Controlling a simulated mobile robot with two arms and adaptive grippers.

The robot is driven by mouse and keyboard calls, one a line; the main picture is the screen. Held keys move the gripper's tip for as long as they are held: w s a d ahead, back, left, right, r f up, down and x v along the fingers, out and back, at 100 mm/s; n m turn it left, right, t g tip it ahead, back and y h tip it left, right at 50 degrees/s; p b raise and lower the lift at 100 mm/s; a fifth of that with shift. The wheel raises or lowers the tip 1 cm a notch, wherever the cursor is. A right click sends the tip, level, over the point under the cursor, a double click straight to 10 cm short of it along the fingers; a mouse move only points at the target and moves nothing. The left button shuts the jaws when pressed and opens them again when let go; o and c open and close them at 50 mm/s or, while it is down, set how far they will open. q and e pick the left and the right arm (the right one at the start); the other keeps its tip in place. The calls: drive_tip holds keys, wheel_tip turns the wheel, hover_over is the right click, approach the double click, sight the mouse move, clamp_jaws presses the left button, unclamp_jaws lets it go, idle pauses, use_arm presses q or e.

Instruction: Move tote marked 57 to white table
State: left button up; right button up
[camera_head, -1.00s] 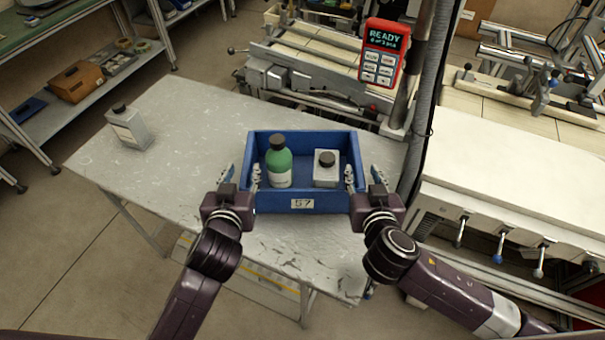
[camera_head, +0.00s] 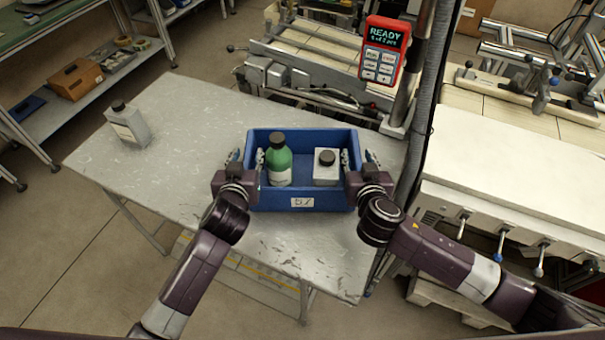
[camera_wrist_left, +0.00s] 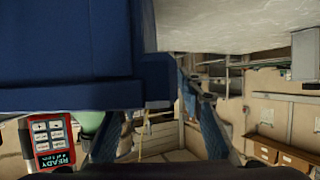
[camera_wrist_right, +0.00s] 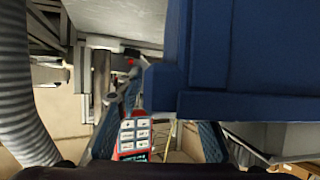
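The blue tote marked 57 (camera_head: 325,199) sits upright on a pale, scratched metal table (camera_head: 190,110). It holds a green bottle with a dark cap (camera_head: 279,165) and a small white-grey container with a black cap (camera_head: 325,172). My left gripper (camera_head: 247,161) is open, its fingers on either side of the tote's left wall. My right gripper (camera_head: 362,160) is open in the same way at the right wall. The tote also fills the upper part of the left wrist view (camera_wrist_left: 65,55) and the right wrist view (camera_wrist_right: 250,60). Fingertip contact with the walls cannot be made out.
A grey-white bottle (camera_head: 128,124) stands on the table's left part. A white-topped bench (camera_head: 510,165) with hanging levers is at the right, beyond a dark post. A red handheld panel reading READY (camera_head: 383,50) is behind the table. Shelving with a brown box (camera_head: 77,80) stands at the left.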

use_arm(q)
clamp_jaws()
use_arm(e)
clamp_jaws()
